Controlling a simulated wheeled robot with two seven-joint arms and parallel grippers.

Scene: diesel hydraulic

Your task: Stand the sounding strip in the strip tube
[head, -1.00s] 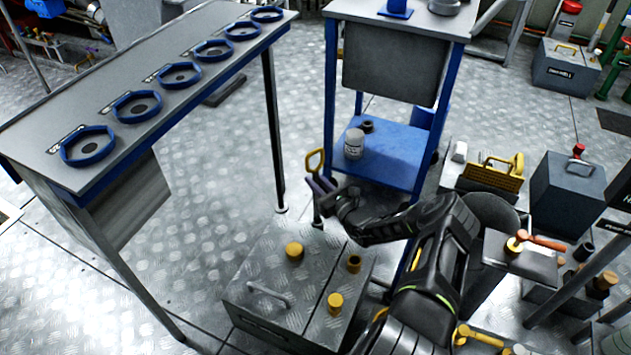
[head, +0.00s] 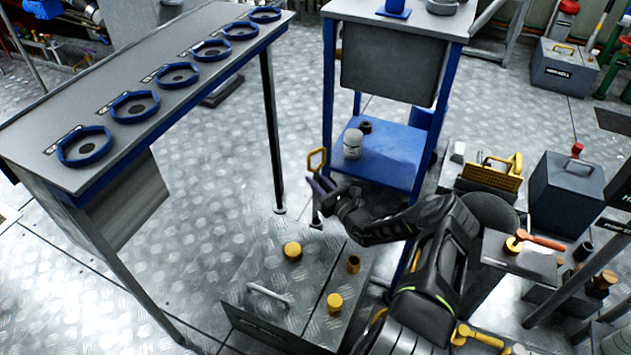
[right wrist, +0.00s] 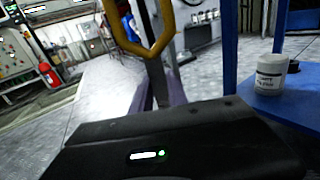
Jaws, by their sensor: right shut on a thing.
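My right gripper (head: 318,187) is shut on the sounding strip, a narrow grey strip with a yellow loop handle (head: 316,159) at its top. The strip hangs roughly upright, its lower part (head: 316,217) showing below the fingers. In the right wrist view the yellow loop (right wrist: 146,45) is above and the strip (right wrist: 157,82) passes between the fingers (right wrist: 158,95). A short open-topped yellowish tube (head: 353,264), which looks like the strip tube, stands on the grey floor box (head: 262,272). The strip is apart from it, farther back and to its left. My left gripper is out of view.
Two yellow caps (head: 292,251) (head: 334,303) and a bar handle (head: 268,295) stick up from the box. A blue shelf stand (head: 385,165) with a white jar (head: 352,143) is behind my right arm. A long table (head: 200,90) with blue rings stands left.

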